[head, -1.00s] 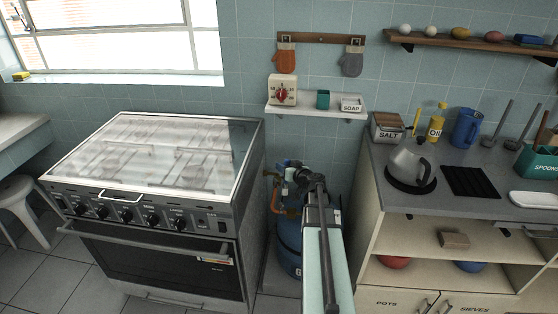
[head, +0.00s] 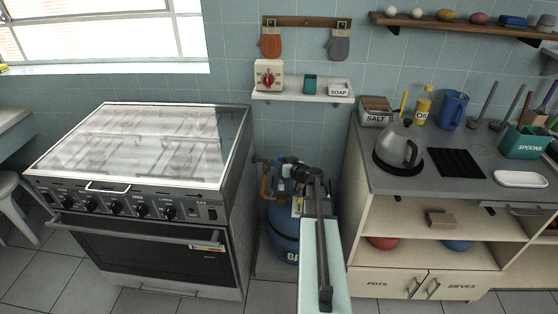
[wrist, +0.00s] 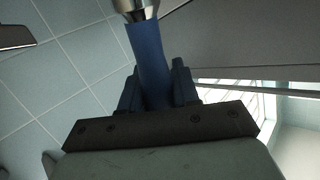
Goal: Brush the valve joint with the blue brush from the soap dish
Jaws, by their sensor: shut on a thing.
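My gripper (wrist: 156,90) is shut on the blue brush (wrist: 151,55) in the wrist view. The blue handle stands between the dark fingers, with a shiny metal ferrule at the picture's top edge; the bristles are out of frame. In the head view my gripper (head: 300,172) is over the top of the blue gas cylinder (head: 281,232), between stove and cabinet. The valve joint at the cylinder's top is mostly hidden behind my gripper, and I cannot tell whether the brush touches it. The soap dish (head: 339,90), labelled SOAP, sits on the white wall shelf.
The stove (head: 150,235) stands close on the left and the cabinet (head: 357,215) close on the right, leaving a narrow gap. An orange-brown hose (head: 265,185) runs beside the cylinder. The white shelf (head: 300,97) with a timer (head: 268,75) and green cup (head: 310,84) is above.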

